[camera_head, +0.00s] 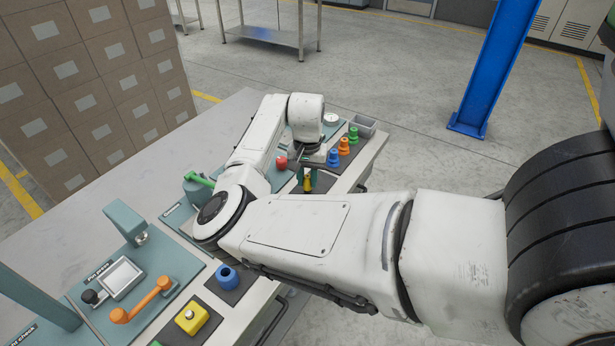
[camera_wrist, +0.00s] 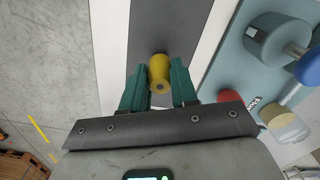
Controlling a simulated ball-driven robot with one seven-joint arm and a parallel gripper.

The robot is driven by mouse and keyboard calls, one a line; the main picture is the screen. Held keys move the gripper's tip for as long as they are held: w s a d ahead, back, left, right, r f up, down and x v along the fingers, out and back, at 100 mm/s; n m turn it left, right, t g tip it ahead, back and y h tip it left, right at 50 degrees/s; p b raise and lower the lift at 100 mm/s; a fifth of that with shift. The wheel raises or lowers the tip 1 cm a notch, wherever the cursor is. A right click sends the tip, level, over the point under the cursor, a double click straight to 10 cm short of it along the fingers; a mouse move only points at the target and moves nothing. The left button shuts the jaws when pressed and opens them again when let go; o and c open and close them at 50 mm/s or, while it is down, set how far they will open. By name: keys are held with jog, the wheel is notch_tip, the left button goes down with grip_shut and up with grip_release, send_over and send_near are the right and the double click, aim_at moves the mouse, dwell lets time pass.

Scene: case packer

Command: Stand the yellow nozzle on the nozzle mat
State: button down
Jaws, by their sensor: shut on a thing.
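The yellow nozzle (camera_wrist: 160,73) is between the green fingers of my gripper (camera_wrist: 159,68) in the wrist view. The fingers are shut on its sides. In the head view the nozzle (camera_head: 307,184) shows small below my gripper (camera_head: 306,178), partly hidden by the arm and fingers. A dark mat (camera_wrist: 148,28) lies below and beyond the nozzle in the wrist view. The mat (camera_head: 324,183) also shows beside the nozzle in the head view. I cannot tell whether the nozzle's base touches the mat.
A blue nozzle (camera_head: 333,158), an orange nozzle (camera_head: 343,147) and a green one (camera_head: 353,135) stand in a row near the table's right edge, with a grey bin (camera_head: 362,126) behind. A red knob (camera_head: 281,162) is left of my gripper.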

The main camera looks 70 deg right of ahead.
aim_at(307, 176)
jog(key=shift+f, duration=0.3)
jog(key=shift+f, duration=0.1)
jog(key=c, duration=0.9)
grip_release()
jog(key=shift+o, duration=0.2)
notch_tip(307, 176, up, 12)
jog(key=b, duration=0.1)
jog(key=shift+b, duration=0.3)
